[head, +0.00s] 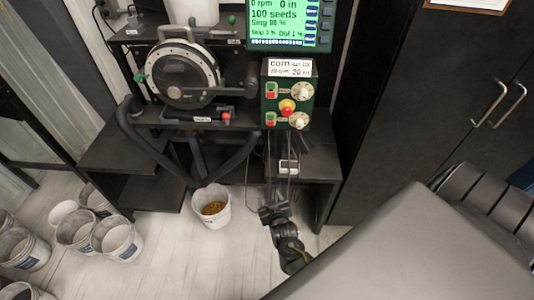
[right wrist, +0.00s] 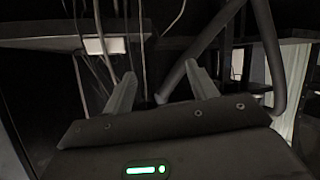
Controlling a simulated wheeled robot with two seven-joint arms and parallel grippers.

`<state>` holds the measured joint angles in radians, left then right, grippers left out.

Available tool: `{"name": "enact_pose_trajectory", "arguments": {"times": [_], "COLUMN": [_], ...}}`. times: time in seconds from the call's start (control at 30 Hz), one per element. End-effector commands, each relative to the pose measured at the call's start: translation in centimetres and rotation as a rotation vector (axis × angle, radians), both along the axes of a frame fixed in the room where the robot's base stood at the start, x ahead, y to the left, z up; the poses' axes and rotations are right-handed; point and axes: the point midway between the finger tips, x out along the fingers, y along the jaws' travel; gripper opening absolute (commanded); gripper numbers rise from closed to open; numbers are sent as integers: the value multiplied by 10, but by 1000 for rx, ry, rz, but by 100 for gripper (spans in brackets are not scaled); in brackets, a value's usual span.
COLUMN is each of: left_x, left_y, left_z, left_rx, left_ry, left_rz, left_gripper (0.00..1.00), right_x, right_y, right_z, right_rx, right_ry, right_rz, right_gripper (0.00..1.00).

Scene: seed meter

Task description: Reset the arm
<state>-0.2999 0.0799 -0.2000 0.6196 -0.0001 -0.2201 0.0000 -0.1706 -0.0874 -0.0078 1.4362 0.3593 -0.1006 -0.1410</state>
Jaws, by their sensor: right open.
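My right gripper (head: 272,211) is in the lower middle of the head view, in front of the dark stand and to the right of the white bucket with seeds. In the right wrist view its two fingers (right wrist: 160,88) are spread apart with nothing between them. Behind the fingers are hanging cables and a dark curved tube. My left gripper is in neither view.
The seed meter (head: 183,75) stands on the dark stand, beside a control box (head: 288,95) and a green screen (head: 289,22). A white bucket (head: 211,206) with seeds is on the floor. Several buckets (head: 116,238) stand at left. A dark cabinet (head: 425,100) is at right.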

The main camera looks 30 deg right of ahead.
Motion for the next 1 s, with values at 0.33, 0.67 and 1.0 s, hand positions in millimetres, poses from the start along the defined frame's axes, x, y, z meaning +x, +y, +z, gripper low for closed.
{"name": "enact_pose_trajectory", "arguments": {"times": [0.33,0.67,1.0], "left_x": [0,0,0], "left_y": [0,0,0], "left_z": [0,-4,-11], "left_rx": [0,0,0], "left_ry": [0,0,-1], "left_rz": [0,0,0], "left_gripper": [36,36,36], "right_x": [-3,-129,-344], "right_y": [7,63,55], "right_z": [-12,-182,-289], "right_rx": [34,145,187], "right_ry": [25,466,940], "right_rz": [13,217,350], "right_gripper": [58,58,58]}}
